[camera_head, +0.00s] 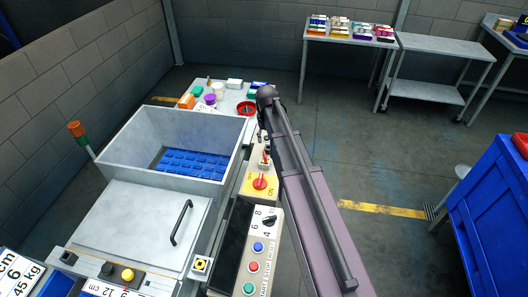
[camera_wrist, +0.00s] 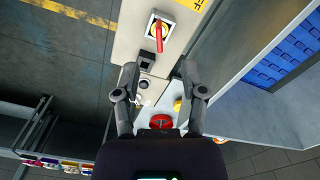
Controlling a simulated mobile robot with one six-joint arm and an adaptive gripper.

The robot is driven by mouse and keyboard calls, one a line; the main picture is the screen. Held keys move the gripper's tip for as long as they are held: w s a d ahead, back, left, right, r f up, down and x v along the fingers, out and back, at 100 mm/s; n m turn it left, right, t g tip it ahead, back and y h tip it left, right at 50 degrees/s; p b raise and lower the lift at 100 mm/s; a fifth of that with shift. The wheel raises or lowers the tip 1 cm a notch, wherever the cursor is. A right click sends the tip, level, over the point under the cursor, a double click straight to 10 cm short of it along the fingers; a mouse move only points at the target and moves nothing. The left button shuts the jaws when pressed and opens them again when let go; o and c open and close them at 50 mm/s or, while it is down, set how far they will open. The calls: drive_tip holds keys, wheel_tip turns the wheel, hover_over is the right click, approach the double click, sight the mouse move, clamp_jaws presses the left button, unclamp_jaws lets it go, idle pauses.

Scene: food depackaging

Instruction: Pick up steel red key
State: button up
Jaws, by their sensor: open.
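A dark square fitting (camera_wrist: 147,61) and small round fittings (camera_wrist: 144,84) sit on the panel between the fingers, too small to identify. In the head view the red switch (camera_head: 260,183) shows on the panel, with a small reddish piece (camera_head: 265,158) behind it; my arm hides most of my gripper.
A grey machine with an open bin (camera_head: 150,150) holding a blue tray (camera_head: 195,163) stands beside the panel. A table (camera_head: 230,97) behind carries several small items, including a red round dish (camera_head: 246,108). A blue crate (camera_head: 497,210) is at right; the floor between is open.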

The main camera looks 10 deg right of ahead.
sight(265, 154)
drive_tip(key=w, duration=0.1)
drive_tip(key=w+r, duration=0.1)
drive_tip(key=w, duration=0.1)
drive_tip(key=shift+w, duration=0.3)
drive_tip(key=shift+f, duration=0.2)
wheel_tip(265, 154, down, 8)
drive_tip(key=b, duration=0.8)
drive_tip(key=shift+f, duration=0.15)
drive_tip(key=f+b, duration=0.3)
drive_tip(key=shift+s+d+f+b, duration=0.1)
drive_tip(key=shift+s+f+b, duration=0.1)
drive_tip(key=shift+s+b, duration=0.15)
drive_tip(key=shift+f+b, duration=0.9)
clamp_jaws()
